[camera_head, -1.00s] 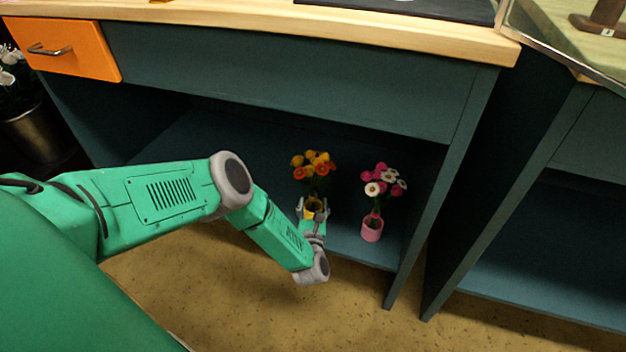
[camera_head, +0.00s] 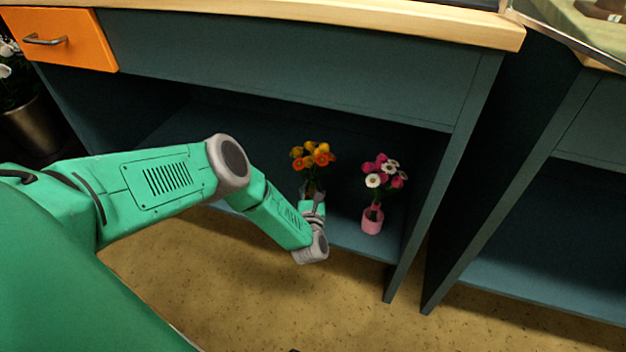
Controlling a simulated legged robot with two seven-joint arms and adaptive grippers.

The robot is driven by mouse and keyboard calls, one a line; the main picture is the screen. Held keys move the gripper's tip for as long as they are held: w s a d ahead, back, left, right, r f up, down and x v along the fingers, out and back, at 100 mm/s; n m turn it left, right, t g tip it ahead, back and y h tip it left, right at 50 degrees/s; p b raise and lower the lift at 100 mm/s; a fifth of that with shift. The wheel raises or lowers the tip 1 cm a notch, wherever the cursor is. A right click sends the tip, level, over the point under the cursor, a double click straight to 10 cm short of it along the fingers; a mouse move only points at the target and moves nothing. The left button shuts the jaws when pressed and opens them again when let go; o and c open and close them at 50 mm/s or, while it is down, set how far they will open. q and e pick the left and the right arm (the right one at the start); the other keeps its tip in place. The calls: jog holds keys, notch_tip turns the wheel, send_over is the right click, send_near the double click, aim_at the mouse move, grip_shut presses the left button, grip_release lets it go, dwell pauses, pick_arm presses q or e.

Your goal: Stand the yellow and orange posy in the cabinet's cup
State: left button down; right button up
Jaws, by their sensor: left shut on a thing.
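The yellow and orange posy (camera_head: 312,156) stands upright inside the lower cabinet, its blooms above my left gripper. My left gripper (camera_head: 313,191) reaches in from the front and is shut on the posy low down, below the blooms. The gripper hides the posy's lower end, so I cannot tell whether a cup is around it. My right gripper is not in view.
A pink and white posy (camera_head: 383,174) in a pink cup (camera_head: 372,220) stands close to the right on the cabinet shelf (camera_head: 345,235). The cabinet's side panel (camera_head: 445,160) is further right. The counter edge (camera_head: 300,14) and orange drawer (camera_head: 65,42) are above.

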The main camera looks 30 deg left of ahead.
aim_at(313, 145)
pick_arm(q)
notch_tip(313, 145, up, 10)
jog(key=p, duration=0.5)
jog(key=shift+w+r, duration=0.1)
jog(key=shift+r+p, duration=2.35)
jog(key=shift+r, duration=1)
jog(key=shift+f, duration=0.15)
